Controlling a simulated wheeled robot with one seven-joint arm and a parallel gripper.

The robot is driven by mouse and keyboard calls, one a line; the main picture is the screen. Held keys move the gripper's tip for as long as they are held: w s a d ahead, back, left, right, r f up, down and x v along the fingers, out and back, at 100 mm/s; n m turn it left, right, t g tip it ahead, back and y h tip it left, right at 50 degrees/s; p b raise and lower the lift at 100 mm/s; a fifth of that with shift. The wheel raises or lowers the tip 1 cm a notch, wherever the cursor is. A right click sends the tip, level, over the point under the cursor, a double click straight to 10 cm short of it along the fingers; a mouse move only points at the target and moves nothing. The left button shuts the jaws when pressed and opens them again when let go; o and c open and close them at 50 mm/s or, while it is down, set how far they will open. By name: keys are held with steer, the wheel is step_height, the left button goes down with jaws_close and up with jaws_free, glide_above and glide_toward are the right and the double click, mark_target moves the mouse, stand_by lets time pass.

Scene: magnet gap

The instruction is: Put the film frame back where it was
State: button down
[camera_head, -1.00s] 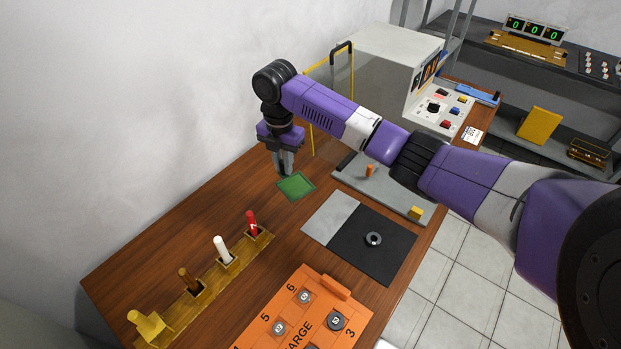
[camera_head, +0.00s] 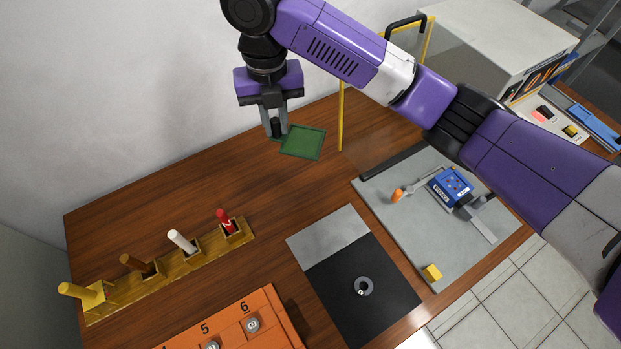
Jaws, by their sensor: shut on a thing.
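The film frame looks like a thin green square (camera_head: 303,143) with a darker green rim and a small dark grip at its left end. It is at the back of the wooden table, near the wall. My gripper (camera_head: 276,131) points down and is shut on the dark grip at the frame's left side. The fingers partly hide that grip. The green square lies roughly flat; I cannot tell whether it touches the table or hangs a little above it.
A yellow post (camera_head: 341,115) stands right of the frame. A grey plate (camera_head: 440,225) carries a blue device (camera_head: 450,187). A grey-and-black mat (camera_head: 335,310), an orange board (camera_head: 250,325) and a wooden rack (camera_head: 170,265) with coloured sticks are nearer. Bare table lies between the rack and the frame.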

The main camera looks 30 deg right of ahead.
steer(key=shift+s+a+f, duration=0.1)
steer(key=shift+a+f, duration=0.05)
steer(key=shift+f, duration=0.2)
step_height(320, 180, down, 19)
steer(key=shift+f, duration=0.15)
steer(key=shift+f, duration=0.2)
steer(key=c, duration=1.3)
jaws_free()
steer(key=shift+c, duration=0.2)
steer(key=shift+r, duration=0.1)
step_height(320, 180, up, 12)
steer(key=b, duration=0.1)
steer(key=shift+r+b, duration=0.15)
steer(key=shift+b, duration=0.25)
